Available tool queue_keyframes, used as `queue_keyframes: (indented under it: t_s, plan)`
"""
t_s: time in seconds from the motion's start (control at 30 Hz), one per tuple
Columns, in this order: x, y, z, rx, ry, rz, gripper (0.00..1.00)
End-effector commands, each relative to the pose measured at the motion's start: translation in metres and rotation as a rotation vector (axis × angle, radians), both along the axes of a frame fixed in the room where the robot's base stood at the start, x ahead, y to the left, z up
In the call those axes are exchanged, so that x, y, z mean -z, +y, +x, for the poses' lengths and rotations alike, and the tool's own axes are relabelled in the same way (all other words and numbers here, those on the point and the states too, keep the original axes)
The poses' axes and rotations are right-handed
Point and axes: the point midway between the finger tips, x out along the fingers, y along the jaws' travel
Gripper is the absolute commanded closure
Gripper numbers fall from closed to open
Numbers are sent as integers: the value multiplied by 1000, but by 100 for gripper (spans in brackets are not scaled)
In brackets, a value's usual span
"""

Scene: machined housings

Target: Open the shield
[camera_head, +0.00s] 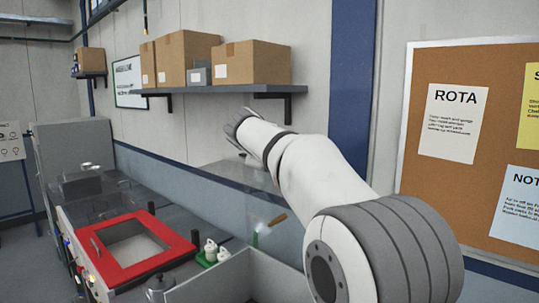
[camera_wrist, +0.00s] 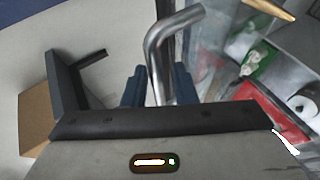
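A clear shield panel (camera_head: 255,195) shows faintly below and behind my arm in the head view. In the wrist view a bent, shiny metal handle (camera_wrist: 158,65) rises between the two blue fingers of my gripper (camera_wrist: 160,85). The fingers are close together and fit closely on both sides of the handle.
A red-framed window (camera_head: 125,272) lies on the machine at lower left. Small white bottles (camera_head: 210,250) stand in a green holder beside it. A wall shelf (camera_head: 225,91) with cardboard boxes (camera_head: 252,62) is above my gripper. A cork board (camera_head: 450,190) hangs at right.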

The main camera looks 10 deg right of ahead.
Motion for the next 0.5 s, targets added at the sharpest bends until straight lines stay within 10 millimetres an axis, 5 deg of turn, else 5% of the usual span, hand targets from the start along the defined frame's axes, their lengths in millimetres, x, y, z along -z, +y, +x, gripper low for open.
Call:
queue_keyframes:
  t_s: [0.33,0.5]
  plan:
    - [-1,1,-1,-1,-2,1,68]
    - [-9,10,-18,-2,-5,1,68]
